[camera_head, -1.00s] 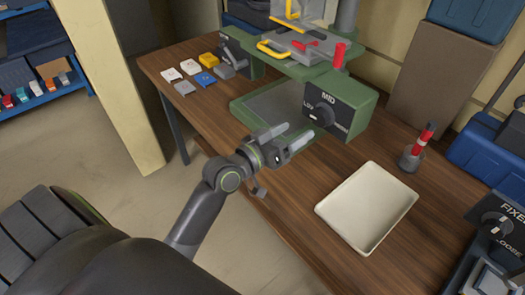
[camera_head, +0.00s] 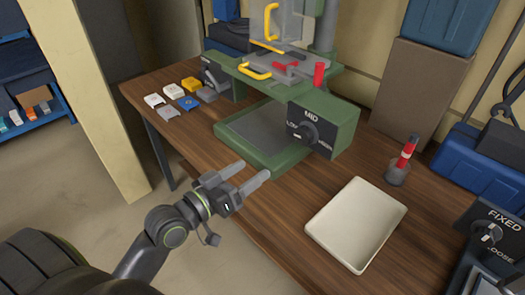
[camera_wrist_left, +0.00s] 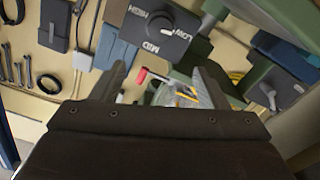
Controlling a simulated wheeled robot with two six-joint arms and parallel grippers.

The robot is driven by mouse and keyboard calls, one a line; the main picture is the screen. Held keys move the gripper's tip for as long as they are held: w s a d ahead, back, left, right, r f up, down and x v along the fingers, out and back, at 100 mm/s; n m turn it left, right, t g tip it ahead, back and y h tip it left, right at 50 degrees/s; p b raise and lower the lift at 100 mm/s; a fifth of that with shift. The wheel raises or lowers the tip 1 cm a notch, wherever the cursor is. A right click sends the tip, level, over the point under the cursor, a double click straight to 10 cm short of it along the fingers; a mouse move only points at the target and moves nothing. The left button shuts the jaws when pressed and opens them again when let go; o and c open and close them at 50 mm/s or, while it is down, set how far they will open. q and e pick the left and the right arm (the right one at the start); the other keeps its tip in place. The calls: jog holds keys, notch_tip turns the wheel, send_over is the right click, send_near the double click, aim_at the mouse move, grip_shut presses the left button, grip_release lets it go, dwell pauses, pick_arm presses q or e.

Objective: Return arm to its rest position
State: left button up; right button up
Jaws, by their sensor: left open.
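My left gripper (camera_head: 244,175) is open and empty in the head view. It is over the front edge of the wooden workbench, in front of the green press. Its arm comes in from the lower left. In the left wrist view the two fingertips (camera_wrist_left: 160,80) stand apart with nothing between them. My right gripper is in neither view.
The green press (camera_head: 262,150) with a MID dial box (camera_head: 325,118) stands behind the gripper.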

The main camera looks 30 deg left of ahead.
pick_arm(q)
jog(key=s+a+f+g+y, duration=0.35)
jog(key=s+f+g, duration=0.35)
jog(key=s+f, duration=0.3)
jog(key=s+a+f+g+y, duration=0.3)
jog(key=s+f+g+y, duration=0.25)
jog(key=s+f, duration=0.45)
notch_tip(320, 180, down, 24)
jog(key=a+g+h, duration=0.1)
jog(key=a+g, duration=0.1)
jog(key=s+d+f+g, duration=0.1)
jog(key=s+f, duration=1.4)
jog(key=f, duration=0.1)
jog(key=shift+s+d+f+h, duration=0.2)
jog(key=shift+d+f+h, duration=0.1)
jog(key=shift+h, duration=0.1)
